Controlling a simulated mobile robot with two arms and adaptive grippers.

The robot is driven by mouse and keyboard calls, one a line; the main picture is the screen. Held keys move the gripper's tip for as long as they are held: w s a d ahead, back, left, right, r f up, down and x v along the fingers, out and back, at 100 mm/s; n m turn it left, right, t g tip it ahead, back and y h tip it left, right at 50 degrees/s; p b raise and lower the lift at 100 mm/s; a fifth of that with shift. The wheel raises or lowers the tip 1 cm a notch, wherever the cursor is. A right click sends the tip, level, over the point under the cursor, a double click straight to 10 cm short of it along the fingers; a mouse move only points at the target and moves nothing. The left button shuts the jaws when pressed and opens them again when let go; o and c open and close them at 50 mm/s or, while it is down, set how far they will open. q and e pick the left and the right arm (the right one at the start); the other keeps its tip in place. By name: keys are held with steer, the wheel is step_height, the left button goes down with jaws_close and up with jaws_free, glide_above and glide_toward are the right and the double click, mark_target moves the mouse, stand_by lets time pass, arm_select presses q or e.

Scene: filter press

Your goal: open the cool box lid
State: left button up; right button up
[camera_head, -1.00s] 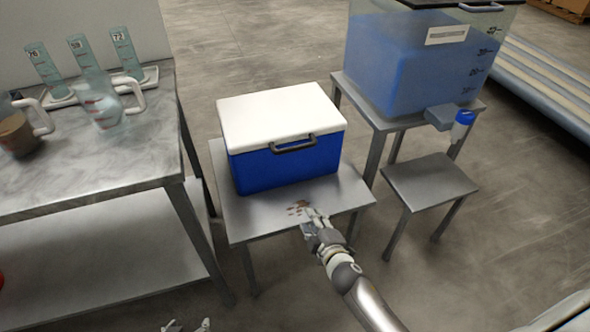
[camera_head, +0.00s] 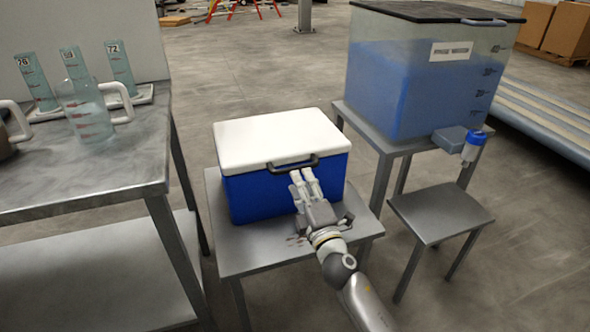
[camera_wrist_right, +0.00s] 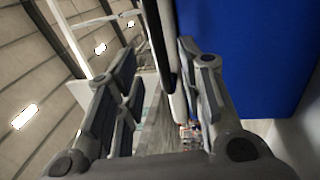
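The cool box has a blue body (camera_head: 250,195) and a white lid (camera_head: 280,138), which lies shut on it. A dark handle (camera_head: 292,163) runs along the lid's front edge. My right gripper (camera_head: 303,176) is in front of the box, its fingertips just below the handle in the head view. In the right wrist view the gripper's fingers (camera_wrist_right: 158,65) are apart, with the dark handle (camera_wrist_right: 163,40) showing in the gap, nearer the right finger. The blue body (camera_wrist_right: 255,60) fills the right side there. I cannot tell whether any finger touches. My left gripper is out of view.
The box stands on a small metal table (camera_head: 240,252). A workbench (camera_head: 100,180) with cylinders and jugs is at the left. A blue-filled tank (camera_head: 400,90) with a tap is at the right, behind a low stool (camera_head: 440,210). Floor behind the box is clear.

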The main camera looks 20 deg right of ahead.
mark_target(295, 169)
steer(key=w, duration=0.3)
steer(key=w+r, duration=0.1)
steer(key=w, duration=0.1)
steer(key=shift+w+a, duration=0.1)
steer(key=shift+w, duration=0.25)
jaws_close()
